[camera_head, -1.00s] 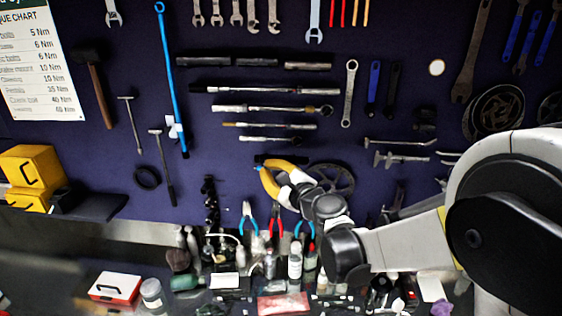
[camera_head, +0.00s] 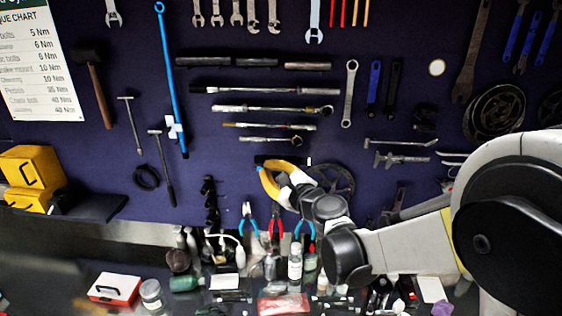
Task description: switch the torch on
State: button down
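I cannot pick out the torch with certainty. A dark green cylinder (camera_head: 184,283) lies on the bench at the lower left, but I cannot tell what it is. My gripper (camera_head: 272,164) is in front of the tool wall, left of a chainring. Its yellow part shows at the end of my arm, with a short dark bar beside its tip. It faces away from the camera, so its fingers are mostly hidden and I cannot tell whether they hold anything.
Pliers (camera_head: 249,222), bottles (camera_head: 295,262) and small items crowd the bench below my gripper. A red and white box (camera_head: 115,288) and a grey jar (camera_head: 151,294) stand at the lower left. Yellow bins (camera_head: 32,170) are at the left. Tools hang across the wall.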

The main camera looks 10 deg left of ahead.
jog(key=shift+s, duration=0.35)
jog(key=s, duration=0.6)
jog(key=shift+d+b, duration=0.2)
jog(key=shift+b, duration=0.1)
jog(key=s+d+f+n+g+h+b, duration=0.3)
jog(key=s+d+f+n+b, duration=0.6)
jog(key=d+f, duration=0.6)
jog(key=s+d+f+n+g+h+b, duration=0.3)
jog(key=s+d+f+n+h+b, duration=0.4)
jog(key=s+d+f+b, duration=0.6)
jog(key=s+d+f+n, duration=0.1)
jog(key=d, duration=0.1)
jog(key=shift+s+d+f+n+h+b, duration=0.3)
jog(key=shift+s+d+f+n+b, duration=0.05)
jog(key=shift+s+d+n+b, duration=0.05)
